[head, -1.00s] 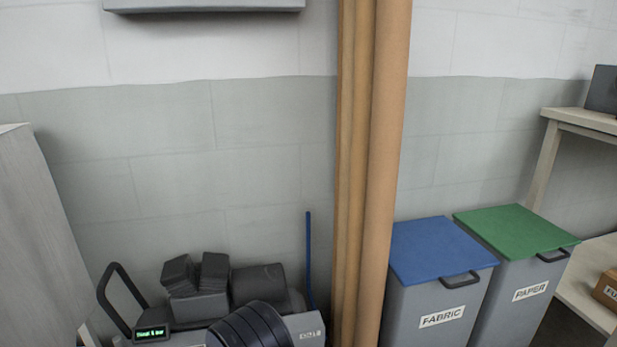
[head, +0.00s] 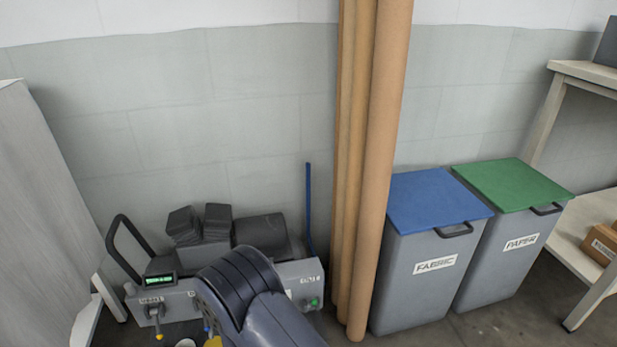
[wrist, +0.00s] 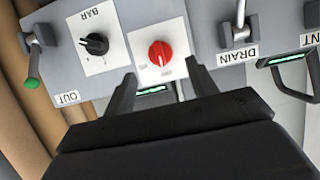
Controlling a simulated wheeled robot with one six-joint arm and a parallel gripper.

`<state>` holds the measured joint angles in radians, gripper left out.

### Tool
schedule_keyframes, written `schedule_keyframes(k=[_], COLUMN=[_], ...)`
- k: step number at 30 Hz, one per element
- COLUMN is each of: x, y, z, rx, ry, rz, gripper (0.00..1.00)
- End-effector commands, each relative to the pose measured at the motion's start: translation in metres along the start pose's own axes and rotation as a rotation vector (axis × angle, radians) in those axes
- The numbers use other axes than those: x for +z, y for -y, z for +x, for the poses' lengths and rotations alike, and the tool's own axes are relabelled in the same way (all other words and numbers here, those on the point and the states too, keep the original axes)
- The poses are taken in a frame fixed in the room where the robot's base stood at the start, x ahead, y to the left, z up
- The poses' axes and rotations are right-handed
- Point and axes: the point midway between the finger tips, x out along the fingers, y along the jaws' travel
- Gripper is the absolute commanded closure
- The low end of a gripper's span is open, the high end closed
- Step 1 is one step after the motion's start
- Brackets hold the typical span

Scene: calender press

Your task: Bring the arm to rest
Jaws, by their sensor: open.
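My gripper (wrist: 160,70) shows in the wrist view with its two dark fingers apart and nothing between them. It points at a grey control panel (wrist: 196,38), and a red knob (wrist: 160,53) appears just beyond and between the fingertips. I cannot tell whether the fingers touch the panel. In the head view my dark arm reaches over the front of the press (head: 305,272); the gripper itself is hidden there.
The wrist view shows a black knob (wrist: 95,44) marked BAR, a green-tipped lever (wrist: 32,62) by OUT and a DRAIN lever (wrist: 240,30). Brown rolls (head: 372,170), a FABRIC bin (head: 425,285) and a PAPER bin (head: 505,262) stand right of the press. A grey cabinet (head: 45,220) stands left.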

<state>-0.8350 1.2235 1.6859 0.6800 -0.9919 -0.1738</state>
Motion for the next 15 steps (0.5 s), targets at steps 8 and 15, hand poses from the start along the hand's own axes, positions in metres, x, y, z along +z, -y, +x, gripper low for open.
schedule_keyframes(k=[8,15], x=[0.002,0.001], y=[-0.001,-0.003], z=[0.054,0.051], rx=[-0.003,-0.059], ry=[-0.002,0.000], rz=[0.010,0.144], gripper=[0.45,0.45])
